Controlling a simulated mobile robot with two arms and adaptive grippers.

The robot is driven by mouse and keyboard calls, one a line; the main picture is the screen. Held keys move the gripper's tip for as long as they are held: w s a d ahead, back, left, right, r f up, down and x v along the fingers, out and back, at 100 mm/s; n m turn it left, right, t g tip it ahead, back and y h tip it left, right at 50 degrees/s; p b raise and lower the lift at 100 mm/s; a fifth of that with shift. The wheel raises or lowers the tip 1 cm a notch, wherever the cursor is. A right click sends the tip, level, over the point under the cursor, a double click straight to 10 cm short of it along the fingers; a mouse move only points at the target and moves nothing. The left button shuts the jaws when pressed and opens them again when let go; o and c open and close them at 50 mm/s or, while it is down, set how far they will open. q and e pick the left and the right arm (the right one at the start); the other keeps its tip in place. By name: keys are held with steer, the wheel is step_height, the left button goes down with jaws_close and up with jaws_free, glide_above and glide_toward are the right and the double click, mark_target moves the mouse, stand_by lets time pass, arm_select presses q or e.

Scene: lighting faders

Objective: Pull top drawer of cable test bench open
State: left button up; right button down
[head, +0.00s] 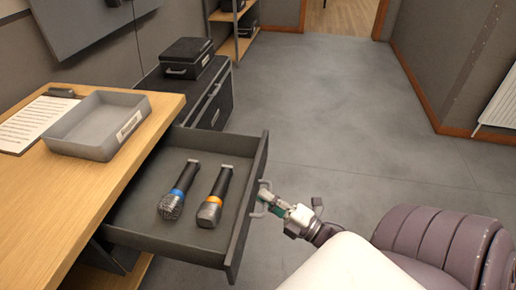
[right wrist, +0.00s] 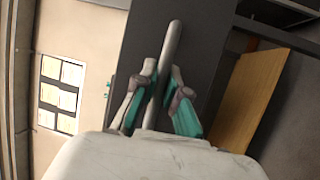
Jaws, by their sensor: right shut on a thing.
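The top drawer (head: 240,215) of the wooden-topped bench (head: 60,205) is pulled out well to the right in the head view. Inside it lie two microphones, one with a blue band (head: 178,192) and one with an orange band (head: 215,197). My right gripper (head: 268,203) is at the drawer's front, shut on the light bar handle (head: 258,213). In the right wrist view the handle (right wrist: 172,45) runs between the two green-padded fingers (right wrist: 162,88), against the dark drawer front (right wrist: 135,45). My left gripper is not in view.
A grey tray (head: 75,140) and a printed sheet (head: 30,125) lie on the bench top. A black case (head: 187,57) sits on a dark cabinet (head: 215,105) behind the drawer. The grey floor (head: 330,110) right of the drawer is clear.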

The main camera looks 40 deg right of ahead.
steer(key=shift+f, duration=0.1)
steer(key=c, duration=1.5)
jaws_free()
steer(key=shift+s, duration=0.1)
steer(key=v, duration=1.2)
